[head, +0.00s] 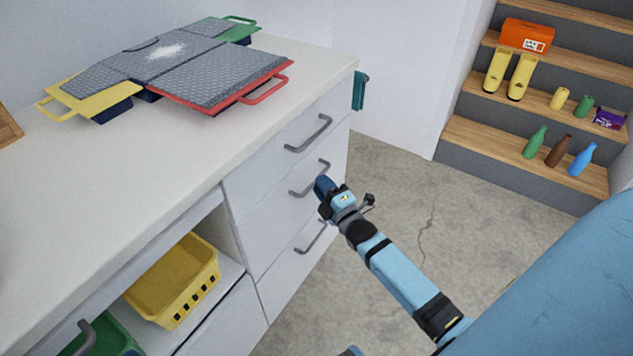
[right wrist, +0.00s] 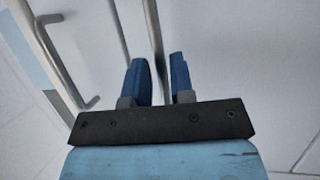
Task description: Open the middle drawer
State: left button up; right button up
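The white cabinet's middle drawer (head: 262,218) is shut, its front flush with the drawers above and below. Its grey bar handle (head: 300,191) is partly hidden by my right gripper (head: 323,187), which is at the handle's right end. In the right wrist view the two blue fingers of my right gripper (right wrist: 158,72) stand apart. A grey bar handle (right wrist: 154,38) runs between them, with a narrow gap beside it; the fingers do not look closed on it. My left gripper is not in view.
The top drawer handle (head: 308,134) is above and the bottom drawer handle (head: 312,238) below. A teal cloth (head: 360,91) hangs at the cabinet's far corner. An open compartment at left holds a yellow basket (head: 172,280). The concrete floor (head: 400,190) before the drawers is clear.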

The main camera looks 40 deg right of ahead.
jog(key=shift+w+r, duration=0.15)
jog(key=shift+w, duration=0.9)
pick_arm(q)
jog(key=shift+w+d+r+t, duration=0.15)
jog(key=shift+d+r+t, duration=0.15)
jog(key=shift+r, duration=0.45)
pick_arm(e)
jog(key=shift+w+r, duration=0.1)
jog(key=shift+w, duration=0.25)
jog(key=shift+c, duration=0.4)
grip_shut()
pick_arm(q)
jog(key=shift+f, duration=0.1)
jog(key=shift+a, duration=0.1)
